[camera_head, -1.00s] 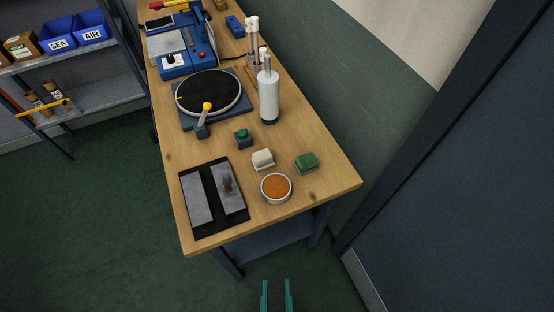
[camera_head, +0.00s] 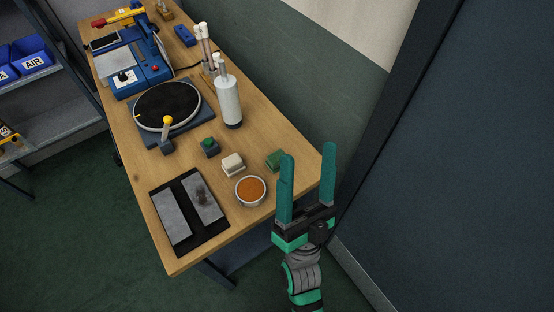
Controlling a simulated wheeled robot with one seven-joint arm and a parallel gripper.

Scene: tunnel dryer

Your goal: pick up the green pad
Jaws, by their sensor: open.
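The green pad (camera_head: 275,159) is a small block near the right edge of the wooden table, to the right of a similar white pad (camera_head: 233,164). My gripper (camera_head: 308,153) is open and empty, with its two teal fingers pointing up the picture. It shows at the table's right front corner, to the right of the green pad. The left finger overlaps or nearly overlaps the pad's right side in the picture; I cannot tell how far above the table it is.
A bowl of orange material (camera_head: 250,190) and a dark mat with two grey plates (camera_head: 188,212) lie near the front. A green-topped button box (camera_head: 210,147), a white bottle (camera_head: 228,102) and a round black plate (camera_head: 168,105) stand behind. A dark panel (camera_head: 455,160) rises at right.

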